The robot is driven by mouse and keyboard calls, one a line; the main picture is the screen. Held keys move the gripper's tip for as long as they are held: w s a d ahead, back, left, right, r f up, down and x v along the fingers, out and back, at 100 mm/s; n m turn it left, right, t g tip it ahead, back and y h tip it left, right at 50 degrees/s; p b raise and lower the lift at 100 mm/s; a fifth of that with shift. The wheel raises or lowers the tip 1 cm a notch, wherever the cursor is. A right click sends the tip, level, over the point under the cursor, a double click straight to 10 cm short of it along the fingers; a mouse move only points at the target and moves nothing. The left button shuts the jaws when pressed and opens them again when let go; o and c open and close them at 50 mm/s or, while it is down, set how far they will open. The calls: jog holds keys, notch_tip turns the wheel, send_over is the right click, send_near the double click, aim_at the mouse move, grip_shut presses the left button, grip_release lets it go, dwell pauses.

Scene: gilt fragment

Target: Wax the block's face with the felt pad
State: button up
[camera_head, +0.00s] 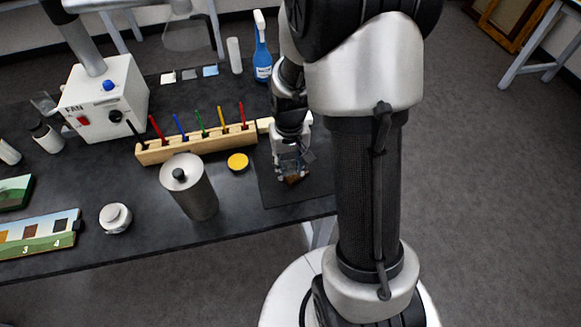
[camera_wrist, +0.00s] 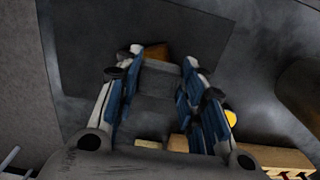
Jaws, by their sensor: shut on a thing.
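My gripper (camera_head: 290,171) is low over the dark mat (camera_head: 270,188) at the table's right front. In the wrist view, my gripper (camera_wrist: 164,62) is shut on a grey felt pad (camera_wrist: 156,80) between its fingers. An orange-brown block (camera_wrist: 157,50) shows just past the pad, mostly hidden by it. In the head view only a small brown part of the block (camera_head: 294,180) shows below the fingertips. I cannot tell whether the pad touches the block. A round tin with yellow contents (camera_head: 238,161) stands left of the mat; it also shows in the wrist view (camera_wrist: 231,117).
A wooden rack (camera_head: 165,154) with several coloured-handled tools stands behind the tin. A metal canister (camera_head: 195,194) stands left of the mat. A blue spray bottle (camera_head: 262,58) and a fan box (camera_head: 108,97) stand farther back. A small white-grey jar (camera_head: 115,217) is at front left.

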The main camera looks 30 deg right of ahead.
aim_at(288, 167)
jog(key=shift+r+p, duration=1.95)
jog(key=shift+r, duration=0.7)
jog(key=shift+a, duration=0.15)
